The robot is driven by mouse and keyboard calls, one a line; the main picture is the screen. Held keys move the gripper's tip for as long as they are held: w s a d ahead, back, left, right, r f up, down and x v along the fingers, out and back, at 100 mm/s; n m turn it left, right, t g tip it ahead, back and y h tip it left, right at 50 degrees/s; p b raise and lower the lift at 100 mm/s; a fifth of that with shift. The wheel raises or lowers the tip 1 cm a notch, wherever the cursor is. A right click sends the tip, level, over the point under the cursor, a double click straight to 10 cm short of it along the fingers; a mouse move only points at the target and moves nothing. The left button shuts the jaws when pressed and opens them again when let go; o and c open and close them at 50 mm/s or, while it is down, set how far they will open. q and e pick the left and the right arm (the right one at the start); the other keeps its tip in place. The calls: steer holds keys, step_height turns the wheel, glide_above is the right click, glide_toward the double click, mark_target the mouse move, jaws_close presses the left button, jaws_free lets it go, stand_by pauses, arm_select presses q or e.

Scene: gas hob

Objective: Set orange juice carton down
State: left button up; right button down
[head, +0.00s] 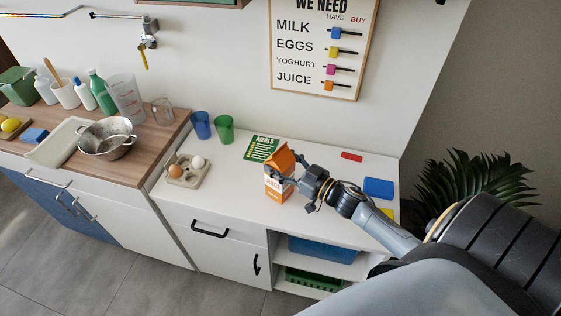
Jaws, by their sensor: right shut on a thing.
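The orange juice carton (277,184) is orange and white with a gabled orange top. It is upright at the white counter (232,197), right of the egg tray. My right gripper (287,177) comes in from the right and is shut on the carton, at its right side. The gripper hides part of the carton's right side. I cannot tell whether the carton's base touches the counter. My left gripper is not in view.
An egg tray (188,173) with two eggs stands left of the carton. A green meals card (261,149) lies behind it. Blue (200,125) and green (224,129) cups stand at the back. A blue block (378,187) lies to the right. The counter's front left is clear.

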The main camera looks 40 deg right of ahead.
steer(key=shift+f, duration=0.15)
steer(key=shift+c, duration=1.7)
jaws_free()
steer(key=shift+s, duration=0.1)
steer(key=b+v, duration=0.2)
steer(key=v, duration=1)
